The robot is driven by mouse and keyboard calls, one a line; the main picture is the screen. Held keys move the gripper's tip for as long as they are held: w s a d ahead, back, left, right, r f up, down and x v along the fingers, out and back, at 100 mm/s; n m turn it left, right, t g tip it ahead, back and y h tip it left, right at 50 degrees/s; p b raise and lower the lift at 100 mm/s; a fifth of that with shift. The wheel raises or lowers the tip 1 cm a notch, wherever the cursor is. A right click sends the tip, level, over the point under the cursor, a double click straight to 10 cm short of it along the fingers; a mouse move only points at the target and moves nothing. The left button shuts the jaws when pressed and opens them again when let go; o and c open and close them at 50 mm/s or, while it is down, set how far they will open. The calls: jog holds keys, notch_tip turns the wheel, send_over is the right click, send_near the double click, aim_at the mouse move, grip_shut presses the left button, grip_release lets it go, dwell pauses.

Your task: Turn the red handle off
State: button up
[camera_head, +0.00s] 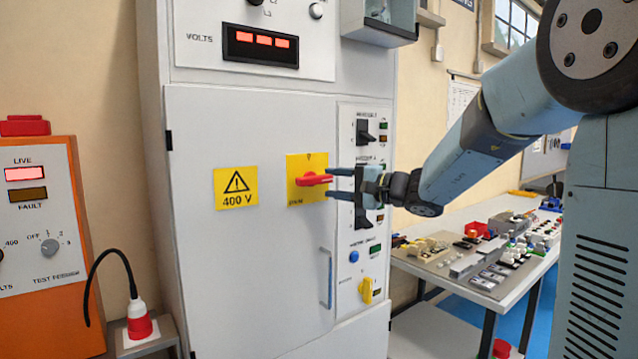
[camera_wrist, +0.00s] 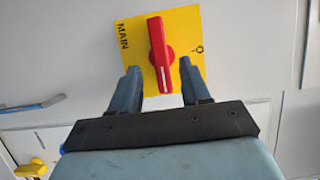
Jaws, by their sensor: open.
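The red handle (camera_head: 313,179) is a rotary switch on a yellow plate (camera_head: 298,165) on the grey cabinet door. It lies horizontal in the head view, and its white-marked end points right, toward my gripper. The plate has an "O" mark at the top and "MAIN" lettering at the lower left. My gripper (camera_head: 328,182) is open, one finger above and one below the level of the handle's right end. In the wrist view, the marked end of the red handle (camera_wrist: 161,55) appears between the fingers of my gripper (camera_wrist: 159,65), with a gap on both sides. Contact does not show.
A yellow 400 V warning sign (camera_head: 236,187) is left of the plate. A vertical door handle (camera_head: 326,278) is below. Black switches (camera_head: 364,131) and a yellow knob (camera_head: 366,290) line the right panel. A workbench (camera_head: 500,290) with parts stands at the right.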

aim_at(319, 182)
jog(key=shift+x, duration=2.25)
jog(key=shift+c, duration=0.4)
jog(key=shift+f, duration=0.1)
grip_shut()
jog(key=shift+s+a, duration=0.1)
jog(key=shift+a, duration=0.05)
